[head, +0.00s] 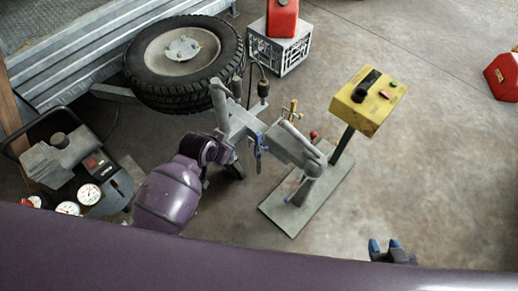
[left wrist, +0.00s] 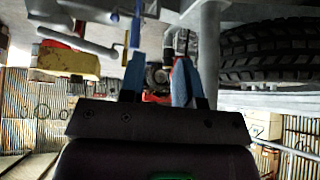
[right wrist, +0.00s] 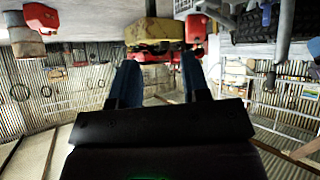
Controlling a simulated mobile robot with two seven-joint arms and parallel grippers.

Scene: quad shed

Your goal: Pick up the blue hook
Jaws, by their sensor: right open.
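The blue hook (head: 258,146) hangs at the grey stand in the middle of the head view. A blue upright piece that looks like it (left wrist: 137,27) shows near the top of the left wrist view, just past the left fingertip. My left gripper (left wrist: 158,68) is open, with its blue fingers apart and no hold on the hook. In the head view its fingers are hidden behind my arm and the stand. My right gripper (head: 384,247) is open and empty at the lower right, far from the hook; its parted fingers (right wrist: 160,78) also show in the right wrist view.
A brass hook (head: 291,110) and a red knob (head: 313,135) sit near the blue hook. A yellow control box (head: 368,98) stands on a post to the right. A tyre (head: 138,75) lies behind, and a gauge unit (head: 110,180) is at left. The right floor is mostly clear.

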